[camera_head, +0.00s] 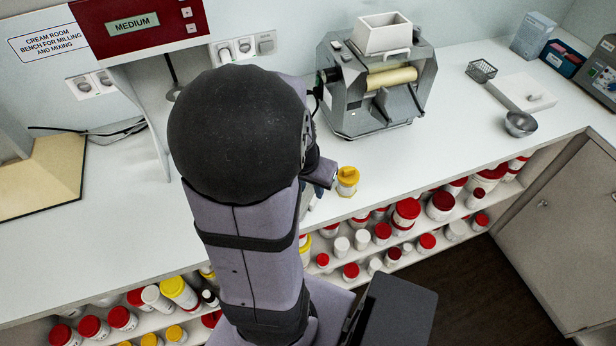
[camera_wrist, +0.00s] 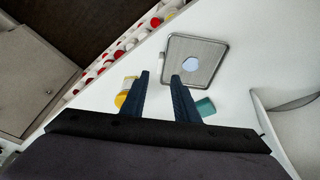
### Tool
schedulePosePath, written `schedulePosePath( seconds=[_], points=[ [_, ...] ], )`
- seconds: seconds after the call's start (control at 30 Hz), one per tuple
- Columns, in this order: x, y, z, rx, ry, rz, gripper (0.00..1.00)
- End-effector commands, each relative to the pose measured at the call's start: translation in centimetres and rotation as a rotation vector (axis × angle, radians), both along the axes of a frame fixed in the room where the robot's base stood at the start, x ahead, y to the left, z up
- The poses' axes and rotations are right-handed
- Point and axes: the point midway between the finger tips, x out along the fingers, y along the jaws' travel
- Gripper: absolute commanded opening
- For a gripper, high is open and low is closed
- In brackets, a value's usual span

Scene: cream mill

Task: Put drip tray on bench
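The drip tray (camera_wrist: 215,62) shows in the wrist view as a flat grey rectangle with a raised metal rim and a pale round patch. It appears to lie on the white bench (camera_wrist: 105,98). In the head view my arm seems to hide it. My gripper (camera_wrist: 160,74) has two dark blue fingers, set apart. The right fingertip overlaps the tray's near left corner in the picture, and part of the rim shows between the fingers. I cannot tell whether they touch it. In the head view the fingers are mostly hidden behind my arm.
A yellow-lidded jar (camera_head: 347,181) stands by the bench's front edge, close to my gripper. A teal item (camera_wrist: 206,106) lies right of the fingers. The roller mill (camera_head: 376,80) and red mixer (camera_head: 140,27) stand behind. Bench to the right is partly clear, before a metal bowl (camera_head: 520,124).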

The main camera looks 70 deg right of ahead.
Motion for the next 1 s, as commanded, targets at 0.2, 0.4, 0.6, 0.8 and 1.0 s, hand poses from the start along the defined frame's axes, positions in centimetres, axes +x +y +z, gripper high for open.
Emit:
schedulePosePath(
  seconds=[0.2, 0.4, 0.6, 0.8, 1.0],
  points=[
    [0.1, 0.7, 2.7, -0.005, -0.002, 0.001, 0.28],
    [0.0, 1.1, 4.2, -0.002, -0.001, 0.001, 0.28],
    [0.0, 1.3, 4.7, 0.000, -0.001, 0.001, 0.28],
    [0.1, 1.4, 4.7, 0.001, 0.001, 0.007, 0.28],
    [2.7, 2.8, 4.2, 0.021, 0.009, 0.120, 0.28]
  ],
)
